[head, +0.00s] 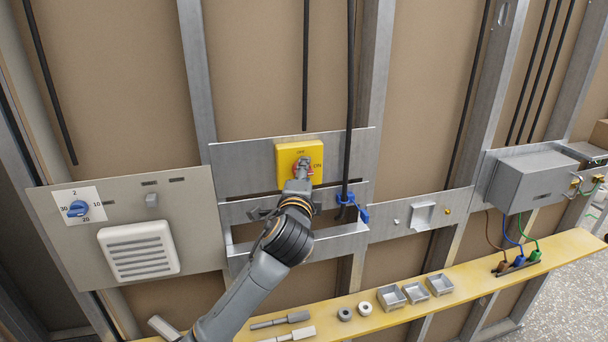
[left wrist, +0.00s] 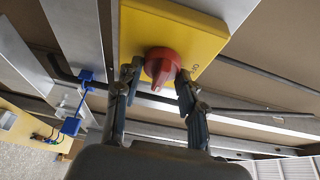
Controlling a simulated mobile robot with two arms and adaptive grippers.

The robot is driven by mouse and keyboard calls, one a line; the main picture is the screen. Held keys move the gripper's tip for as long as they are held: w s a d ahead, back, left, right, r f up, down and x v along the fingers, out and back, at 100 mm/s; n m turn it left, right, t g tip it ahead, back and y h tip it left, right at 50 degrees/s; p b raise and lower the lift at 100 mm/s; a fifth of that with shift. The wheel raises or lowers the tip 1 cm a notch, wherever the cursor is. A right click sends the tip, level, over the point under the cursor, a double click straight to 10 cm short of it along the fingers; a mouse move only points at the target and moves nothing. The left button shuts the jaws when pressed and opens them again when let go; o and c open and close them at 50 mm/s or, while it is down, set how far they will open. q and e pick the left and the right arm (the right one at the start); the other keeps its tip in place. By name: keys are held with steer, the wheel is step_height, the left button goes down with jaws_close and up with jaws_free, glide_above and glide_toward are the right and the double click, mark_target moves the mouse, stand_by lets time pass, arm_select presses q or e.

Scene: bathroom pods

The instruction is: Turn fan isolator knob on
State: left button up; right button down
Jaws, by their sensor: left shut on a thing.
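The fan isolator is a yellow box (head: 287,152) on a metal plate, with an OFF mark at its top and an ON mark at its right. Its red knob (left wrist: 160,66) sits on the yellow face (left wrist: 185,22) in the left wrist view. My left gripper (head: 302,170) is at the front of the box, and its fingers (left wrist: 158,80) are shut on the knob from both sides. In the head view the gripper hides most of the knob, so I cannot tell which mark it points to. My right gripper is not in view.
A blue timer dial (head: 77,208) and a white vent (head: 138,250) are on the left panel. A blue clip (head: 363,214) holds a black cable right of the isolator. A yellow shelf (head: 465,279) below carries small parts and tools. A grey box (head: 533,180) is at right.

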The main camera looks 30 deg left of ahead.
arm_select(q)
steer(key=o, duration=1.2)
steer(key=v, duration=1.2)
